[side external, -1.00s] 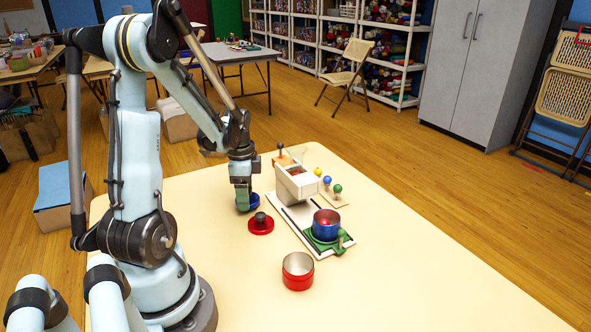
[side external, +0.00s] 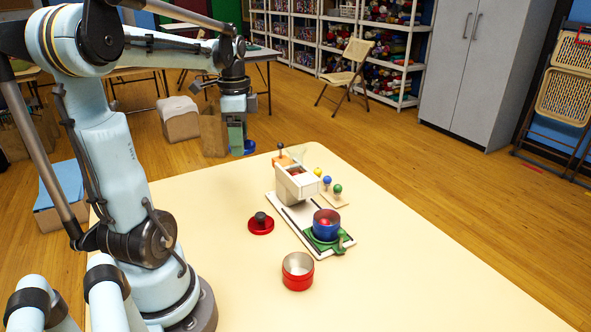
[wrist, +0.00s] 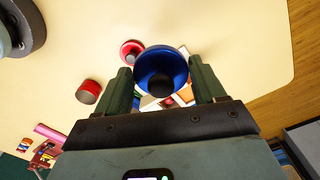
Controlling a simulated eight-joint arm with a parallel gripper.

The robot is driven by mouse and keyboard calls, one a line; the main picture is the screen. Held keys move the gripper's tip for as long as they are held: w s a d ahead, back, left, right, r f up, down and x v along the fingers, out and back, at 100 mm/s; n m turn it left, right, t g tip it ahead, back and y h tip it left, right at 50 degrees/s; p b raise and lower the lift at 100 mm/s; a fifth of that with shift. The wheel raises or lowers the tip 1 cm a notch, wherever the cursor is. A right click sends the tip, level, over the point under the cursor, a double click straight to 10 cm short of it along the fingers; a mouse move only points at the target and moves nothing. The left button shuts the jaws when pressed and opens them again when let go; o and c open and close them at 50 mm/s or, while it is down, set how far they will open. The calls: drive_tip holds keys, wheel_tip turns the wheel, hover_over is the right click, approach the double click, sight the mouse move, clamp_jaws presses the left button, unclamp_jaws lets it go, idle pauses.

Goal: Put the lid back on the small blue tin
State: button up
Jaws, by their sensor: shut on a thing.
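My gripper (side external: 240,143) is shut on a blue lid (side external: 250,146) and holds it well above the far left part of the table. In the wrist view the blue lid (wrist: 176,64), with its dark round knob, lies between the two fingers of my gripper (wrist: 165,80). The small blue tin (side external: 326,232) stands lidless on a green piece at the near end of a white board, to the right of and below my gripper. A red ball (side external: 325,223) shows in its mouth. In the wrist view the held lid hides much of the board area.
An open red tin (side external: 298,278) stands on the near table (side external: 420,300). A red lid with a black knob (side external: 261,225) lies left of the board. A white box (side external: 297,184) rises from the board, with several coloured ball-topped pegs (side external: 327,181) beside it.

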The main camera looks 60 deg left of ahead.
wheel_tip(320, 180, up, 8)
drive_tip(key=shift+f, duration=0.1)
drive_tip(key=w+d+m, duration=0.4)
drive_tip(key=w+d, duration=0.2)
drive_tip(key=d, duration=0.3)
drive_tip(key=w+d+m, duration=0.3)
drive_tip(key=w+d, duration=0.2)
drive_tip(key=d, duration=0.5)
drive_tip(key=shift+w+d+f, duration=0.1)
drive_tip(key=shift+d+f, duration=0.05)
drive_tip(key=shift+f, duration=8.7)
drive_tip(key=shift+f, duration=0.15)
drive_tip(key=o, duration=1.1)
